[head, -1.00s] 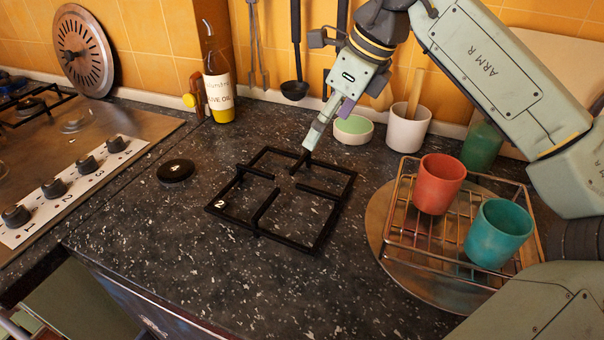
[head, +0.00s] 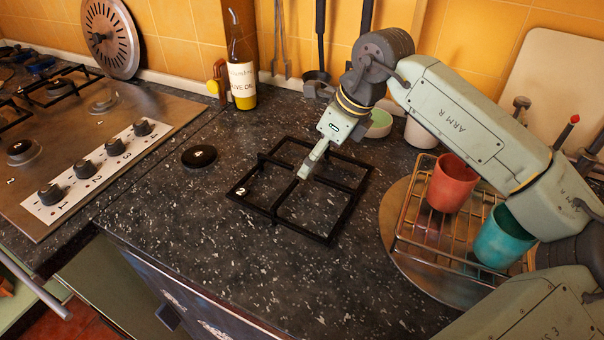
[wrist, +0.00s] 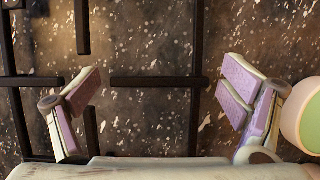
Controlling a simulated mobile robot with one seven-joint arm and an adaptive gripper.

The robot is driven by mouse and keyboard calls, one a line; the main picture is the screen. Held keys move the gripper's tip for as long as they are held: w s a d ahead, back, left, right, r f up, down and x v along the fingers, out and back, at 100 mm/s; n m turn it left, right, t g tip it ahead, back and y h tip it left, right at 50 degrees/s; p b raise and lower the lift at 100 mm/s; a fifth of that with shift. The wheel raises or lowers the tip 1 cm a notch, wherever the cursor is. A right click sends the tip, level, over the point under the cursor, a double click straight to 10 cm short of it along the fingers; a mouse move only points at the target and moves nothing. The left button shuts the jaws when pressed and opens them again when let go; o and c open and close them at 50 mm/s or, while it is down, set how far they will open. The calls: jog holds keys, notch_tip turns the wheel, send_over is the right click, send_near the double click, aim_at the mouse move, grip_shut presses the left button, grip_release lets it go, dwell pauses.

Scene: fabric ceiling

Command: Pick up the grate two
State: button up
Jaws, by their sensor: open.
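Grate two (head: 352,207) is a black square frame with short inward bars and a white "2" on its left corner. It lies flat on the dark speckled counter. My gripper (head: 303,177) points down over the grate's middle in the head view; part of the grate is hidden behind it. In the wrist view my gripper (wrist: 160,98) is open and empty, its purple-padded fingers wide apart. Bars of the grate (wrist: 195,60) show between and left of the fingers. I cannot tell how high the fingertips are above the bars.
A wire rack (head: 402,217) with a red cup (head: 452,184) and teal cup (head: 503,240) stands right of the grate. A black burner cap (head: 199,157), oil bottle (head: 241,75) and hob (head: 60,135) are to the left. A green-topped bowl (head: 379,123) stands behind. Counter in front is clear.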

jog(key=shift+c, duration=0.2)
jog(key=c, duration=1.6)
